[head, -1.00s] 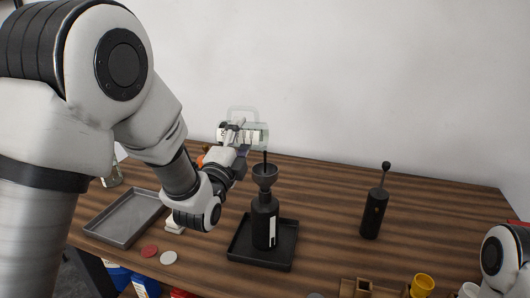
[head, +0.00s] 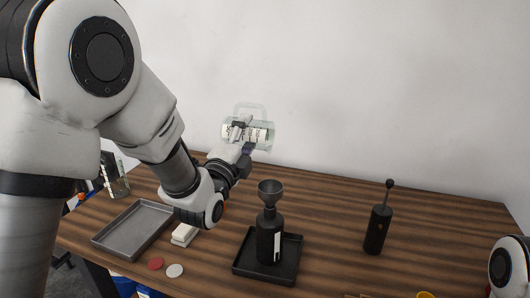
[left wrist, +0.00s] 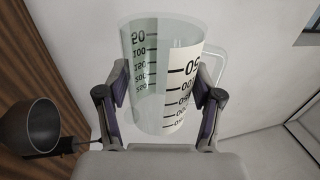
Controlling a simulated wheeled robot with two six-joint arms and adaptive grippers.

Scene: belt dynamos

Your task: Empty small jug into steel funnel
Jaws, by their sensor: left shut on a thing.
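My left gripper (head: 246,140) is shut on a small clear measuring jug (head: 262,132) with printed markings. In the head view the jug lies tipped on its side in the air, handle on top, above the funnel and a little left of it. No liquid shows in the jug (left wrist: 140,80) in the left wrist view, and no stream shows below it. The grey steel funnel (head: 270,188) stands upright in the neck of a black bottle (head: 268,238); it also shows at the left in the left wrist view (left wrist: 38,124). My right gripper is out of view.
The bottle stands in a black tray (head: 245,268). A grey tray (head: 107,241), a white block (head: 184,235) and red (head: 155,264) and white (head: 175,271) discs lie to the left. A dark bottle with a ball-topped rod (head: 377,230) stands right. The wooden table between is clear.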

